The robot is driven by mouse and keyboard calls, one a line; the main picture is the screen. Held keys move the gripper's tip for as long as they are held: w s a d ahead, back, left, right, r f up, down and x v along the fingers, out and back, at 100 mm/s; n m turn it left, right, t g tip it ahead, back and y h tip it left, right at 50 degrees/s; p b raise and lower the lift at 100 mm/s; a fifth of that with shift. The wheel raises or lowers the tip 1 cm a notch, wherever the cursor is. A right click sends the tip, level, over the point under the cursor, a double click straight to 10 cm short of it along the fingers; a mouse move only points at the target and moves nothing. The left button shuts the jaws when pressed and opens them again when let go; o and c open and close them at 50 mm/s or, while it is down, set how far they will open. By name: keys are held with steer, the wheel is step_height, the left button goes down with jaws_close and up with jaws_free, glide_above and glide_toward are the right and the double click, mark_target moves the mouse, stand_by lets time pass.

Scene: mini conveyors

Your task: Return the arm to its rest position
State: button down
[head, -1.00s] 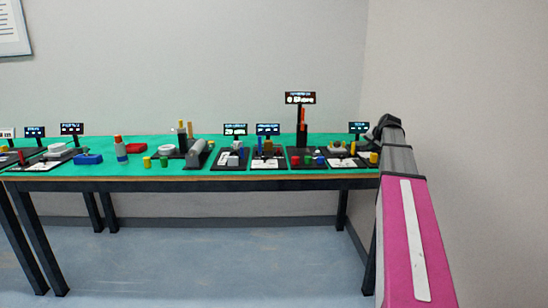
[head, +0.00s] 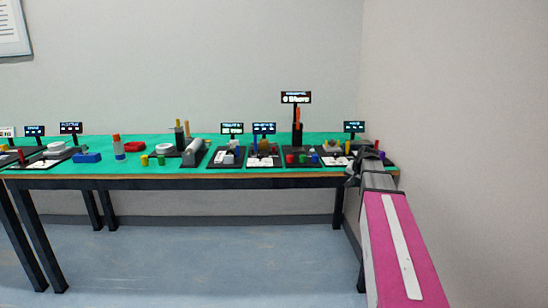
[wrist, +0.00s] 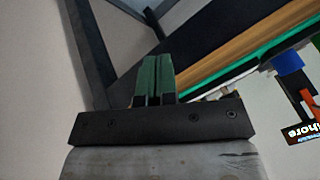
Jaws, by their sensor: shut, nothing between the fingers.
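My arm, with a pink and grey link, reaches in from the lower right of the head view. My gripper (head: 352,175) is small and dark there, at the front right edge of the green-topped table (head: 230,177), and its fingers are hard to make out. In the wrist view my gripper (wrist: 153,78) shows two green fingers side by side with no gap. It is shut and holds nothing. Beyond the fingers the wrist view shows the table's edge and dark frame, tilted.
Several small stations with lit signs line the table, among them a tall one with a red-orange post (head: 297,120). A blue block (head: 87,157) and a red ring (head: 134,146) lie at left. A wall stands close on the right. The floor (head: 200,260) before the table is clear.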

steer(key=s+a+f+n+g, duration=0.1)
steer(key=s+a+f+g, duration=0.1)
steer(key=s+a+f, duration=0.3)
steer(key=s+a+f+n+g+h, duration=0.1)
steer(key=s+a+f, duration=0.4)
steer(key=s+f, duration=0.6)
steer(key=s+a+f+n+g, duration=0.3)
steer(key=s+a+f, duration=0.2)
steer(key=s, duration=0.6)
step_height(320, 180, down, 3)
steer(key=shift+s+r, duration=0.1)
steer(key=shift+s, duration=0.05)
